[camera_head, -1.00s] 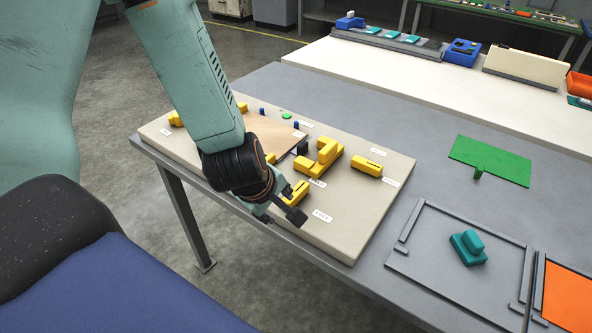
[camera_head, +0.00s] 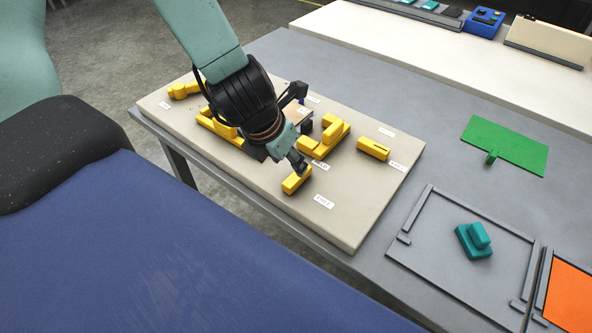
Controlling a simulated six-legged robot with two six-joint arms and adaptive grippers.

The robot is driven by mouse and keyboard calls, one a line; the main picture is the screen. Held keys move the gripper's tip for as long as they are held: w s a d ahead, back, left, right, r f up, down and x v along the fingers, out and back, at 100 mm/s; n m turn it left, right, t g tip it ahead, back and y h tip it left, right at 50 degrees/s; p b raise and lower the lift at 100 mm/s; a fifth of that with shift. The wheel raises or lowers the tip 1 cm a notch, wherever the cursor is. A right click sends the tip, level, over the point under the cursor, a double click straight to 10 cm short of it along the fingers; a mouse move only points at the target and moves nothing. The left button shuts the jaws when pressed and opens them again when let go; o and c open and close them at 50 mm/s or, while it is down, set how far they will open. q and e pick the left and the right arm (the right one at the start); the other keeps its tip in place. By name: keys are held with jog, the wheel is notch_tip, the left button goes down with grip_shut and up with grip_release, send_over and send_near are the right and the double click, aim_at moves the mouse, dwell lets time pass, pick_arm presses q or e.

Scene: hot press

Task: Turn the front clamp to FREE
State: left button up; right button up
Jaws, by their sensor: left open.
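The front clamp (camera_head: 297,181) is a small yellow bar on the near side of the beige fixture board (camera_head: 345,225). A white label, apparently FREE (camera_head: 324,202), lies to its right, and another label, apparently HOLD (camera_head: 321,166), lies beyond it. My left gripper (camera_head: 293,161) points down over the clamp's far end, with a dark finger close to it. Its jaws are open; I cannot tell whether they touch the clamp. My left wrist hides part of the board's middle. My right gripper is not in view.
Another yellow clamp (camera_head: 373,149) sits to the right, and a stepped yellow block (camera_head: 326,138) stands just beyond the front clamp. More yellow parts (camera_head: 187,89) are at the board's left. A teal block (camera_head: 473,240) lies in a grey frame. A green plate (camera_head: 505,146) lies farther back.

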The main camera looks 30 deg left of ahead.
aim_at(295, 176)
pick_arm(q)
jog(key=b+x, duration=0.3)
jog(key=x, duration=0.3)
jog(key=shift+w+a+f+b, duration=0.1)
jog(key=shift+w+f+b, duration=0.1)
jog(key=shift+b, duration=0.1)
jog(key=shift+w+f, duration=0.1)
jog(key=shift+f, duration=0.2)
jog(key=shift+f+b, duration=0.2)
jog(key=shift+b, duration=0.2)
jog(key=shift+f, duration=0.1)
jog(key=shift+w, duration=0.15)
jog(key=shift+c, duration=0.9)
jog(key=c, duration=0.4)
grip_shut()
